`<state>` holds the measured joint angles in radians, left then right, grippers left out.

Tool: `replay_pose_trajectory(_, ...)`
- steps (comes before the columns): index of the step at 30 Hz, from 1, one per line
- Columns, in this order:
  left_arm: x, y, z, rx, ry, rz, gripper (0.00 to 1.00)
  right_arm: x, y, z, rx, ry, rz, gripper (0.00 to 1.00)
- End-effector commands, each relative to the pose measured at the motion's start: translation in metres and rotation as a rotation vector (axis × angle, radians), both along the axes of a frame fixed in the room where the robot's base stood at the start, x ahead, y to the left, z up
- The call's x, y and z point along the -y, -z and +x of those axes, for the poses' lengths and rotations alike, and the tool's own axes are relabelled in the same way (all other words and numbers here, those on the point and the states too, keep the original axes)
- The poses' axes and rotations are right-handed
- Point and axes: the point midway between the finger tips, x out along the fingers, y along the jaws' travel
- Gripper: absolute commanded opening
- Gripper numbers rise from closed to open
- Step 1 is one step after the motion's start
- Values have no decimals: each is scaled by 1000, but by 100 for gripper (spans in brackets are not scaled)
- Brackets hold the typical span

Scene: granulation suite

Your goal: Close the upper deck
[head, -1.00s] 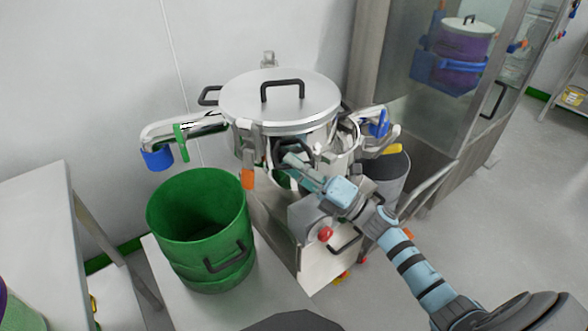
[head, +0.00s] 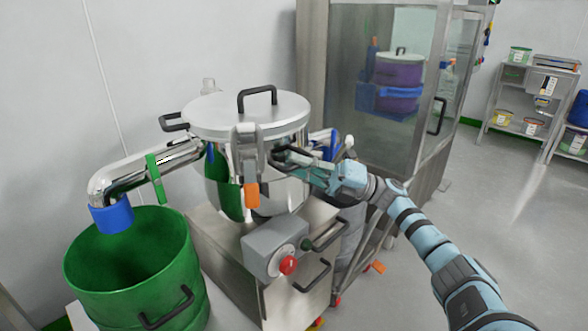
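The upper deck (head: 212,170) is a shiny steel drum under a round lid (head: 220,110) with a black top handle. A steel spout with a blue end (head: 112,216) reaches left from the machine. The upper deck stands over the machine's base, and the lower bowl is mostly hidden beneath it. My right gripper (head: 292,161) is at the black side handle (head: 283,150) on the deck's right side and appears closed around it; the fingertips are partly hidden. A clamp with an orange end (head: 251,194) is at the deck's front. My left gripper is not in view.
A green drum (head: 140,270) stands open below the blue spout end. A grey control box with a red button (head: 288,265) is on the base's front. A glass-fronted steel cabinet (head: 380,100) stands close behind right. Open floor lies to the right.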

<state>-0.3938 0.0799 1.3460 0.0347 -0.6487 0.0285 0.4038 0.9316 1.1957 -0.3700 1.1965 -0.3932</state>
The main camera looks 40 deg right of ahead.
Motion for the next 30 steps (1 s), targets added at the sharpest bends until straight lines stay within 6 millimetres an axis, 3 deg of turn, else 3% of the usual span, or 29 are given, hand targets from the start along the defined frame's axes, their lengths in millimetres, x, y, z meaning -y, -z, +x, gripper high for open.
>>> replay_pose_trajectory(1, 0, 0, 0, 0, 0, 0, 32, 0, -2, 0, 2, 1, 5, 18)
replay_pose_trajectory(4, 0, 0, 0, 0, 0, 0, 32, 0, -1, 1, 2, 0, 4, 31)
replay_pose_trajectory(14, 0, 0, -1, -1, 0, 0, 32, 2, 1, -1, 0, -2, 2, 31)
replay_pose_trajectory(17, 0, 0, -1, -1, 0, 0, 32, 13, 7, -9, -4, 0, 0, 31)
replay_pose_trajectory(27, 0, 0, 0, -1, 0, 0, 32, 78, 39, -56, 2, 3, 3, 31)
replay_pose_trajectory(30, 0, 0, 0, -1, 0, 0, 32, 86, 44, -63, 2, 1, 3, 31)
